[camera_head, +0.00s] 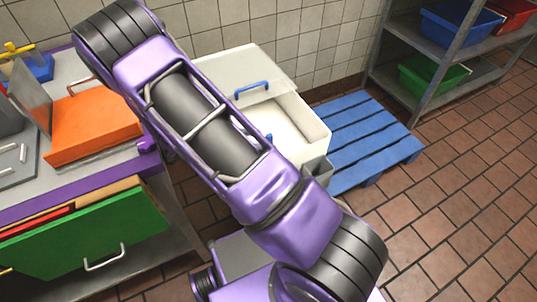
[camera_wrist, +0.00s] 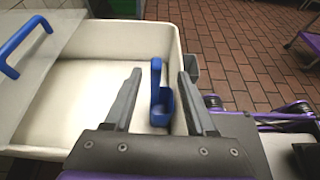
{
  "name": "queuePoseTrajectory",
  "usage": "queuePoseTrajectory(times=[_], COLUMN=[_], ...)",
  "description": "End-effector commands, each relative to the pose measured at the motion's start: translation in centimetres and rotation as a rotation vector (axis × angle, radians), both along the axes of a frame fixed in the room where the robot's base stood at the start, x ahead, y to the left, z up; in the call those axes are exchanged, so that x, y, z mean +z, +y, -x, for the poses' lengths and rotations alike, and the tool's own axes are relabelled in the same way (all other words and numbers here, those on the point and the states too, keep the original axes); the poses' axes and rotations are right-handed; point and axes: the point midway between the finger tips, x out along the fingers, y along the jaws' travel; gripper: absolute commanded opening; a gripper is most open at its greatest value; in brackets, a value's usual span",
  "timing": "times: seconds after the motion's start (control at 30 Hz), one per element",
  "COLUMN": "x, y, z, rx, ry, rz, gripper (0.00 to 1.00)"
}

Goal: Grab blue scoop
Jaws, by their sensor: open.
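The blue scoop (camera_wrist: 160,100) stands inside a white bin (camera_wrist: 85,62) in the wrist view, its handle pointing away from me. My gripper (camera_wrist: 160,78) is open, with one grey finger on each side of the scoop. I cannot tell how far the fingertips are above it, and I see no contact. In the head view a small blue piece of the scoop (camera_head: 270,137) shows inside the white bin (camera_head: 310,130); my arm hides the rest of it and my gripper.
A clear lid with a blue handle (camera_head: 252,90) covers part of the bin. A blue pallet (camera_head: 365,135) lies on the tiled floor behind it. Shelves with blue and green tubs (camera_head: 430,75) stand right.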

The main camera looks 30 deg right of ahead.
Motion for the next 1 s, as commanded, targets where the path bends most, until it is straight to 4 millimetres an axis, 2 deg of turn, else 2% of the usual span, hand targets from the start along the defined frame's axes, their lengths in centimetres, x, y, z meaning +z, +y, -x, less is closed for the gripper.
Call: queuePoseTrajectory(times=[0.17, 0.47, 0.73, 1.0], x=[-0.8, -1.8, -3.3, -3.3], y=[-0.7, -3.3, -6.9, -7.3], z=[-0.5, -0.5, -0.6, -0.7], rx=[0.036, 0.034, 0.032, 0.035], ry=[0.023, 0.021, 0.019, 0.019], rz=[0.037, 0.037, 0.036, 0.035], gripper=[0.56, 0.56, 0.56, 0.54])
